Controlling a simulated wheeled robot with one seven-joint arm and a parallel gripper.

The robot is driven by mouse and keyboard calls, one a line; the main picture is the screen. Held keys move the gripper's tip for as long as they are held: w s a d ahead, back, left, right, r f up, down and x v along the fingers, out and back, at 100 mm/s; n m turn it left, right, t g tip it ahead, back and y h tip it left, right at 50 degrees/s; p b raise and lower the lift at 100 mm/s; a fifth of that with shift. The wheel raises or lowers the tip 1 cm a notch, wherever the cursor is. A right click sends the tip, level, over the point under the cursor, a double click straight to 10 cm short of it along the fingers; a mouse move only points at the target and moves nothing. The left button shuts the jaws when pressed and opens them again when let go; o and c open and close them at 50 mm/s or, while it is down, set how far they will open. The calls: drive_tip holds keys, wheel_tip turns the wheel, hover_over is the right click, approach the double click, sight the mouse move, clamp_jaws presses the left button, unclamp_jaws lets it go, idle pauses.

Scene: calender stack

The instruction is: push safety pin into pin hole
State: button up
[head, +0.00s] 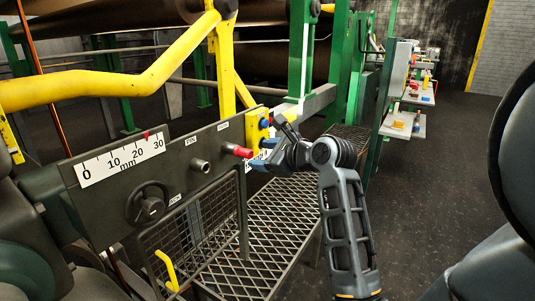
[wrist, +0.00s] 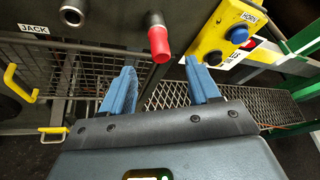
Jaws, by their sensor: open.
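The safety pin (head: 238,151) is a red-ended pin sticking out of the dark panel. In the wrist view its red end (wrist: 158,42) points toward me, with a pale metal collar behind it. My gripper (head: 262,155) is just right of the pin's end in the head view. In the wrist view its two blue fingers (wrist: 160,68) are spread apart and empty. The red end shows beyond the gap between the fingertips, apparently not touched by either.
A wire-mesh guard (head: 200,225) and grated step (head: 280,220) lie below.

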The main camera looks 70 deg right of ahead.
sight(250, 154)
drive_tip(key=shift+x, duration=3.05)
drive_tip(key=shift+c, duration=0.3)
clamp_jaws()
